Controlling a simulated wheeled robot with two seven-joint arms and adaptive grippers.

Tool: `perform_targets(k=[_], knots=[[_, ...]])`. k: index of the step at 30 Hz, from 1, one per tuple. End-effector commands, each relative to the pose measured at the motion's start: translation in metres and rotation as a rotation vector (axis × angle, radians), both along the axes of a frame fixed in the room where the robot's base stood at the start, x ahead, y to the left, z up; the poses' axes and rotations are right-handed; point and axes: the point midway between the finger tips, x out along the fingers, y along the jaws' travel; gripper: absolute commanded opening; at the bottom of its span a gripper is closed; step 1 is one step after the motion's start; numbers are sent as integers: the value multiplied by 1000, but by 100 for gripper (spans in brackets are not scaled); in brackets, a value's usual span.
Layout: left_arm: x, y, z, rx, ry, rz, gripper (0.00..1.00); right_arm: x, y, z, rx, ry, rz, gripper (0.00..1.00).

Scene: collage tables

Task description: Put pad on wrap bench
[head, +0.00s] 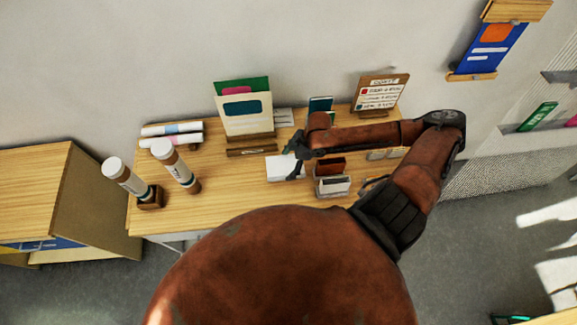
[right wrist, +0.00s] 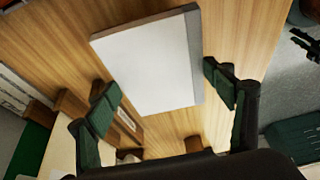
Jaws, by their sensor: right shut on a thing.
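The pad is a white rectangular block with a grey edge strip. In the head view the pad (head: 280,171) is over the wooden table (head: 225,209) in the middle. My right gripper (head: 293,163) reaches it from the right and partly covers it. In the right wrist view the pad (right wrist: 150,65) lies between the fingers of my right gripper (right wrist: 165,95), which is shut on it. I cannot tell whether the pad touches the tabletop. My left gripper does not show. No label tells which table is the wrap bench.
Two white-capped tubes (head: 176,167) stand at the table's left, near rolled sheets (head: 172,132). A green-topped board (head: 243,110) and a sign (head: 380,95) stand at the back. A card holder (head: 333,186) is right of the pad. Another wooden table (head: 38,190) stands left across a gap.

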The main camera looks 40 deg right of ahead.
Motion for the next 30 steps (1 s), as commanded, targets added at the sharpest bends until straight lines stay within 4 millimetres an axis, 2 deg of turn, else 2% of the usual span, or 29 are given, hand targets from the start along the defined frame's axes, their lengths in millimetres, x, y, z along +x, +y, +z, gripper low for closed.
perform_targets(k=[3,9,20,21,27,30], knots=[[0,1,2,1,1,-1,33,6,-4,-10,2,1,-1,47],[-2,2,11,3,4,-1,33,4,-3,-34,1,1,-1,47],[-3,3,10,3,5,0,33,4,-3,-40,0,1,0,47],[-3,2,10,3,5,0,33,4,-3,-40,0,1,0,78],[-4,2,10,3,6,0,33,4,-3,-39,0,1,0,91],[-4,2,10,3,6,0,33,4,-3,-39,0,1,0,93]])
